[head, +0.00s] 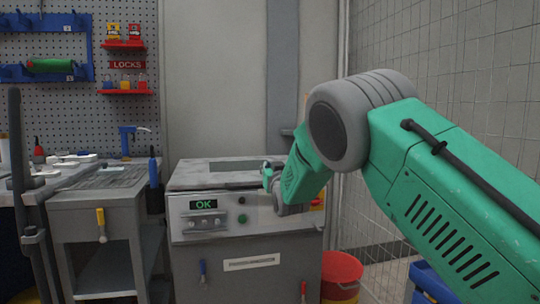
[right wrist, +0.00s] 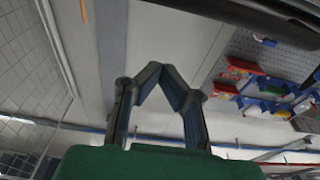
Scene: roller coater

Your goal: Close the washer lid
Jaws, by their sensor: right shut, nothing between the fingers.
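The washer (head: 190,262) is a grey cabinet with a front panel that shows a green OK display (head: 203,205). Its worn grey lid (head: 200,178) lies about flat across the top in the head view; I cannot tell whether it sits fully down. My right gripper (head: 268,175) is at the right part of the lid's front edge, shut and empty; contact with the lid is unclear. In the right wrist view its fingers (right wrist: 160,76) point up toward the wall and ceiling. A dark bar at the top right there cannot be identified. My left gripper is out of view.
A grey workbench (head: 95,195) stands left of the washer. A red bin (head: 341,272) stands on the floor to its right, with a blue bin (head: 432,283) farther right. A pegboard (head: 110,75) with tools and a tiled wall (head: 440,60) are behind.

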